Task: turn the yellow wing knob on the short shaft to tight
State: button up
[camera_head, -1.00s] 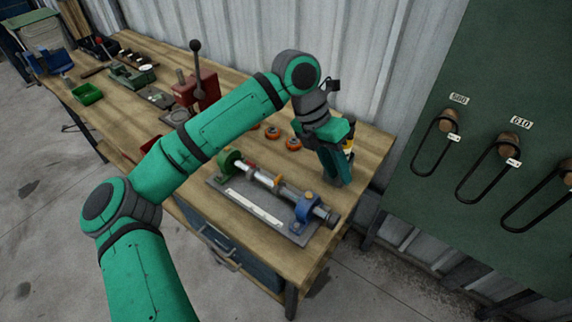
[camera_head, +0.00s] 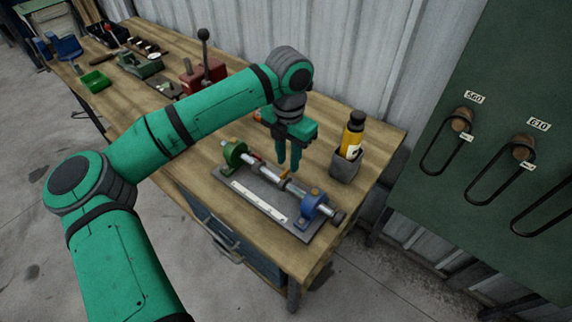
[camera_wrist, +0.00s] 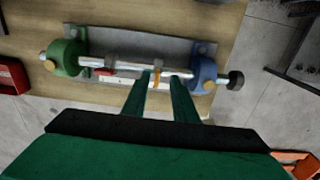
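The short shaft (camera_wrist: 130,67) runs between a green bracket (camera_head: 234,153) and a blue bracket (camera_head: 315,205) on a grey base plate. The yellow wing knob (camera_head: 284,175) sits partway along it, beside a grey collar. In the wrist view the knob (camera_wrist: 155,79) appears between my two fingertips, with a gap on each side. My gripper (camera_head: 287,167) is open, pointing down over the shaft. I cannot tell whether the tips reach down to the knob's height. In the head view the fingers partly hide the shaft behind the knob.
A white scale strip (camera_head: 258,201) lies along the base plate. A grey holder (camera_head: 345,166) with a yellow-and-black bottle (camera_head: 354,134) stands to the right. A red lever press (camera_head: 203,76) stands farther back. Cable loops hang on the green board (camera_head: 516,100).

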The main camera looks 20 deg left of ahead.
aim_at(286, 169)
jog(key=shift+s+a+f, duration=0.1)
jog(key=shift+a+f, duration=0.05)
jog(key=shift+f, duration=0.65)
jog(key=shift+a+f, duration=0.15)
jog(key=shift+f, duration=0.65)
grip_shut()
jog(key=shift+w, duration=0.2)
